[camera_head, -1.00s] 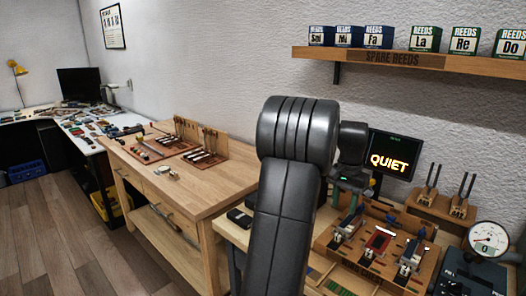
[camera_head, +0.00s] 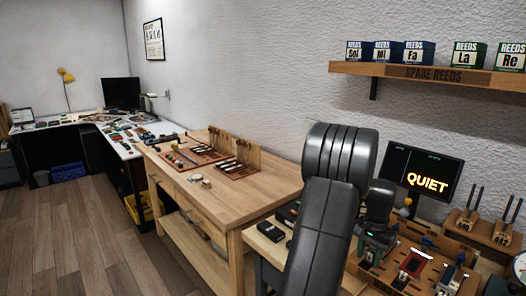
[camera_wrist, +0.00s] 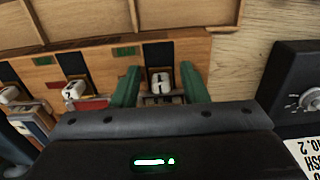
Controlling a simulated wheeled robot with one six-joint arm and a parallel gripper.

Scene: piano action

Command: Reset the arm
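My arm (camera_head: 325,230) rises in the foreground of the head view, bent at a large dark joint. My gripper shows small and partly hidden over the left of the wooden piano-action rig (camera_head: 400,282). In the wrist view my gripper (camera_wrist: 160,78) has its two green fingers apart, one on each side of a small white marked block (camera_wrist: 160,80) on a dark lever. A gap shows on both sides of the block, so the gripper looks open. Whether the fingertips reach down to the rig is not clear.
A monitor reading QUIET (camera_head: 427,182) stands behind the rig, with two forked wooden stands (camera_head: 470,222) to its right. A shelf (camera_head: 440,76) of reed boxes hangs above. A wooden bench (camera_head: 265,190) stands to the left. The floor (camera_head: 70,235) at far left is open.

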